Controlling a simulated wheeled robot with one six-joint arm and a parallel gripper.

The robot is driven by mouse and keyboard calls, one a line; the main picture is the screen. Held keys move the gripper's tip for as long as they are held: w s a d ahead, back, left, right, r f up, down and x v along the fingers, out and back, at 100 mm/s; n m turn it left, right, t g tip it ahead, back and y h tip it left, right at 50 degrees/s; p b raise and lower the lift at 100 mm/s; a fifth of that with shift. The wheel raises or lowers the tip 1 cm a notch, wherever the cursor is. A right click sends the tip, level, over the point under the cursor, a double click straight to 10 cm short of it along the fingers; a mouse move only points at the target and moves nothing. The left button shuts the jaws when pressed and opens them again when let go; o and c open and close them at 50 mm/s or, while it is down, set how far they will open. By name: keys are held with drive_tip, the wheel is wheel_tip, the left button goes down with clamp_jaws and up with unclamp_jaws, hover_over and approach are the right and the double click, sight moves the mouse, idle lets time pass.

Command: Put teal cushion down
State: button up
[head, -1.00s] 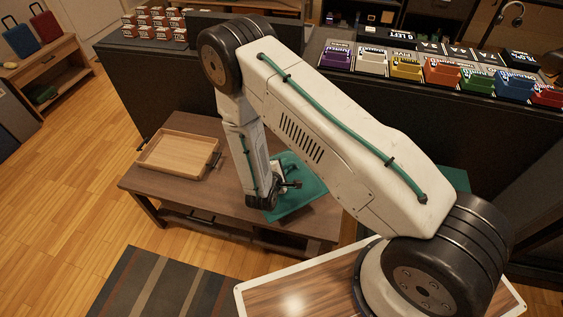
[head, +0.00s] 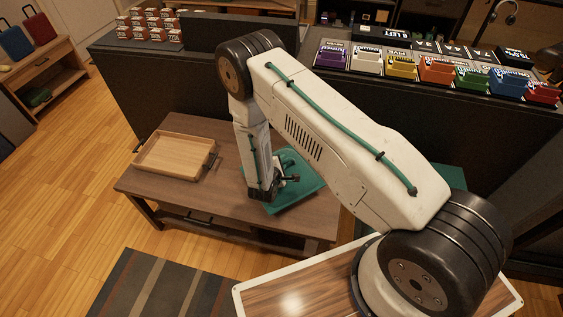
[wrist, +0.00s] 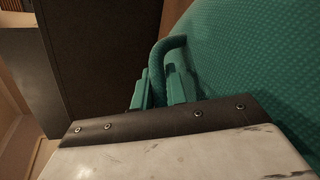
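The teal cushion (head: 304,192) is at the right part of the low brown table (head: 190,205), partly behind my arm in the head view. It looks nearly flat, at or very close to the tabletop; the contact is not clear. My gripper (head: 291,179) is at the cushion, low over the table. In the wrist view the cushion (wrist: 255,65) fills the right side, with a teal loop (wrist: 172,48) at its edge. My gripper's fingers (wrist: 162,92) stand on both sides of the loop and appear shut on it.
A light wooden tray (head: 174,156) stands on the table's left part. A dark counter behind carries several coloured boxes (head: 400,66). A striped rug (head: 160,285) lies on the floor in front. Bare tabletop lies between the tray and the cushion.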

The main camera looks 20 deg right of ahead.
drive_tip(key=o, duration=0.4)
drive_tip(key=shift+r, duration=0.1)
drive_tip(key=v, duration=1.2)
drive_tip(key=w+d+r+m+g+h, duration=0.1)
drive_tip(key=d+r+m+g+h, duration=0.15)
drive_tip(key=r, duration=0.65)
drive_tip(key=w+d+r+m+g+h, duration=0.1)
drive_tip(key=d+r+m+h, duration=0.2)
drive_tip(key=r, duration=0.6)
drive_tip(key=s+d+r+m+g+y, duration=0.1)
drive_tip(key=s+d+r+m+g, duration=0.2)
drive_tip(key=r, duration=0.4)
drive_tip(key=s+d+r+m+g+y, duration=0.1)
drive_tip(key=s+d+r+m+g, duration=0.15)
drive_tip(key=s+d+r, duration=0.35)
drive_tip(key=s+r+m+g+y, duration=0.3)
drive_tip(key=s+r+y, duration=0.2)
drive_tip(key=s+r, duration=0.55)
drive_tip(key=s+a+r+t+y, duration=0.1)
drive_tip(key=s+r+y, duration=0.1)
drive_tip(key=s, duration=0.1)
drive_tip(key=s+a+r+t+y, duration=0.1)
drive_tip(key=s+a+r+y, duration=0.1)
drive_tip(key=s, duration=0.2)
drive_tip(key=s+a+r+m+t+y, duration=0.1)
drive_tip(key=s+a+r+y, duration=0.1)
drive_tip(key=s+y, duration=0.1)
drive_tip(key=shift+s+a, duration=0.15)
drive_tip(key=shift+s, duration=0.2)
